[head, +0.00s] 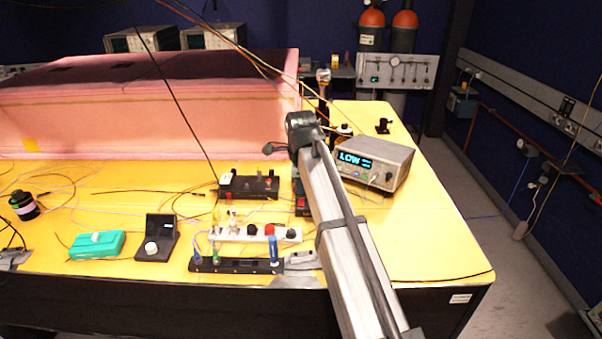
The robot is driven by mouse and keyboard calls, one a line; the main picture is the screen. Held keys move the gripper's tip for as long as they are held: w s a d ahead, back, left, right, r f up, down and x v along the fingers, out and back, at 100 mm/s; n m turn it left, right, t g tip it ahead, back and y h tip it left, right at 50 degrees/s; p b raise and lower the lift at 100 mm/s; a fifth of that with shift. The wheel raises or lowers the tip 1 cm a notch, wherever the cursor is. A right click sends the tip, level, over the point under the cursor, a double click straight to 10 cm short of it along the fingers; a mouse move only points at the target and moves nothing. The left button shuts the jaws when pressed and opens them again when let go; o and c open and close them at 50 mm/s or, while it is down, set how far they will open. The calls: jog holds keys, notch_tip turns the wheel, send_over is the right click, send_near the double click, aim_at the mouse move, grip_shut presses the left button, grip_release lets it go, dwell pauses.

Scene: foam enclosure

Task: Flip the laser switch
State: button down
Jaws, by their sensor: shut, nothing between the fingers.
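My arm reaches in from the bottom right over the yellow table (430,240). My gripper (270,149) is the small dark end pointing left from the arm's far end, in front of the pink foam enclosure (150,120). It looks shut and empty, and seems to touch nothing. A small dark box with a red switch-like patch (301,203) stands just left of my arm, which partly hides it. Black box (250,187) with knobs is left of it. I cannot tell for sure which part is the laser switch.
A meter reading "LOW" (375,162) stands close right of my arm. A white strip with knobs (255,234) and a black rail (235,265) lie in front. A green box (97,245) is left. Loose cables cross the table. The table's right front is clear.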

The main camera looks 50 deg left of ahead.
aim_at(302, 200)
jog(key=shift+w+a+f, duration=0.1)
jog(key=shift+f, duration=0.7)
jog(key=shift+w+a+f, duration=0.1)
jog(key=shift+f, duration=0.65)
jog(key=shift+w+a+f, duration=0.1)
jog(key=shift+f, duration=0.1)
jog(key=shift+d, duration=0.2)
jog(key=shift+s+d+r, duration=0.1)
jog(key=shift+s+d, duration=0.3)
jog(key=shift+s, duration=0.2)
jog(key=shift+r, duration=0.15)
notch_tip(302, 200, up, 14)
jog(key=s+d, duration=0.2)
jog(key=shift+f, duration=0.25)
jog(key=shift+w+a, duration=0.1)
